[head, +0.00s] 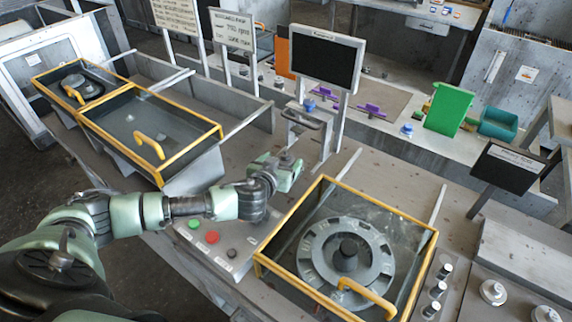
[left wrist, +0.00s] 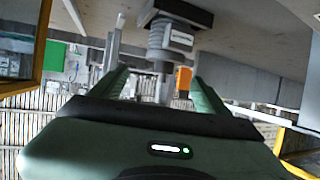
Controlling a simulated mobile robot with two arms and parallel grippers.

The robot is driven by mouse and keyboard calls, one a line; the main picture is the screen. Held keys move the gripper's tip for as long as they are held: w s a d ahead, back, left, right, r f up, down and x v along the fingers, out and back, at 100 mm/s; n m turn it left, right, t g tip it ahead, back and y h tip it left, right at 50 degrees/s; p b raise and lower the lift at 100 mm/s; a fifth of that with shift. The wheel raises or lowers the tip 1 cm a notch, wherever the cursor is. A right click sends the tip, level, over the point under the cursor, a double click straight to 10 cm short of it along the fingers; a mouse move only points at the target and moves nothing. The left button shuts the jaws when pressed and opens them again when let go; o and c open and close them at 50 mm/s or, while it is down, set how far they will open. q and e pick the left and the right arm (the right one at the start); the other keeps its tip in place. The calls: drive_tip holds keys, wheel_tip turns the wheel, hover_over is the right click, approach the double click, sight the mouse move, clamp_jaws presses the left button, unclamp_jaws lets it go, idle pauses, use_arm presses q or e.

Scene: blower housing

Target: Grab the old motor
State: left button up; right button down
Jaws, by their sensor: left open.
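My left gripper (head: 287,168) is open and empty above the bench, left of the yellow-framed case. In the left wrist view its two green fingers (left wrist: 160,80) stand apart. Beyond them is a grey, motor-like cylinder with a pale label and narrower end (left wrist: 172,36); I cannot tell whether it is the old motor. In the head view a round grey housing (head: 318,240) with a dark cylindrical hub (head: 347,254) lies in the case. A dark round part (head: 80,84) lies in the far-left yellow-framed bin. My right gripper is not in view.
The case has a yellow handle (head: 366,297). Green and red buttons (head: 211,237) sit beside my left forearm. The middle yellow-framed bin (head: 206,140) looks nearly empty.

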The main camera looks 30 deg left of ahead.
sight(283, 157)
use_arm(q)
drive_tip(key=shift+w+a, duration=0.15)
drive_tip(key=shift+w, duration=0.25)
drive_tip(key=p+x, duration=0.1)
drive_tip(key=x, duration=0.1)
drive_tip(key=p+x, duration=0.1)
drive_tip(key=x, duration=0.1)
drive_tip(key=shift+a+f, duration=0.2)
drive_tip(key=shift+a, duration=0.05)
drive_tip(key=shift+w+f, duration=0.15)
drive_tip(key=shift+w, duration=0.15)
clamp_jaws()
